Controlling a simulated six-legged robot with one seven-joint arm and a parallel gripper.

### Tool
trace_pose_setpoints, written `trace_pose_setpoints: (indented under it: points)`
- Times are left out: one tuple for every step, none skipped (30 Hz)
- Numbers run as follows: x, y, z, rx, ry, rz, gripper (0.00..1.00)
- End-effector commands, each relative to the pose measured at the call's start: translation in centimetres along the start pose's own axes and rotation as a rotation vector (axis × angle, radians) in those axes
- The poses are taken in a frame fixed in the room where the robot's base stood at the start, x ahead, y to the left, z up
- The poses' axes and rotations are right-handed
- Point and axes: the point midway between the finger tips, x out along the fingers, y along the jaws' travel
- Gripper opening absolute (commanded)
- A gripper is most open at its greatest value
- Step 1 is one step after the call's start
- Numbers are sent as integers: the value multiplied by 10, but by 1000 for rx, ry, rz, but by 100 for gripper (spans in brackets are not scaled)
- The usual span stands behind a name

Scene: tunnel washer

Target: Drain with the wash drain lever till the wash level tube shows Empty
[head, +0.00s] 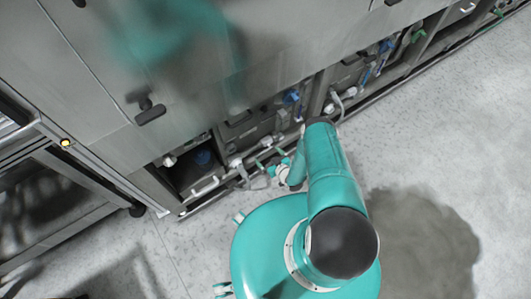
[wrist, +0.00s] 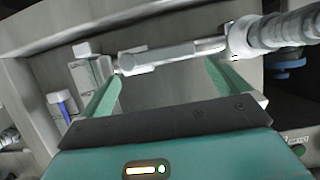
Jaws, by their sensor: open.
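My gripper (wrist: 160,80) is open in the wrist view, its two green fingers spread wide. A pale grey bar with a handle-like shape (wrist: 165,57) lies crosswise at the fingertips, spanning most of the gap; it looks like the drain lever, but I see no readable name on it. I cannot tell whether the fingers touch it. Left of the left finger stands a small pale gauge with a blue-filled lower part (wrist: 62,106), probably the level tube. The plate beside it (wrist: 86,80) carries marks too blurred to read. In the head view my arm hides much of the work spot.
A ribbed grey hose (wrist: 280,30) joins the bar's right end. A blue valve handle (wrist: 285,63) is further right. In the head view, the grey washer (head: 190,60) has several low open bays with pipes. A dark wet patch (head: 420,240) lies on the floor.

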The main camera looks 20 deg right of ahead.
Motion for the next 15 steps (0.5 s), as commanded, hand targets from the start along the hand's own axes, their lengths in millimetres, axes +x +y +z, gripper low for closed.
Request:
trace_pose_setpoints:
  points:
    - [10,0,0,-1,1,0,100]
    - [14,0,0,-2,2,0,100]
    - [19,1,0,-2,1,0,100]
    - [23,1,0,-2,1,0,100]
    - [26,1,-1,-2,1,0,100]
    - [29,1,-1,-1,0,-1,100]
    - [31,1,0,0,-1,-1,100]
    - [33,1,-1,0,0,-1,100]
    - [35,1,-1,-1,0,0,100]
    - [36,1,-1,0,0,0,100]
    - [36,1,-1,0,0,0,100]
    - [36,2,-1,0,0,0,100]
    - [36,2,-1,0,0,0,100]
    - [36,2,-1,0,-1,0,100]
    - [36,2,-1,0,-1,0,100]
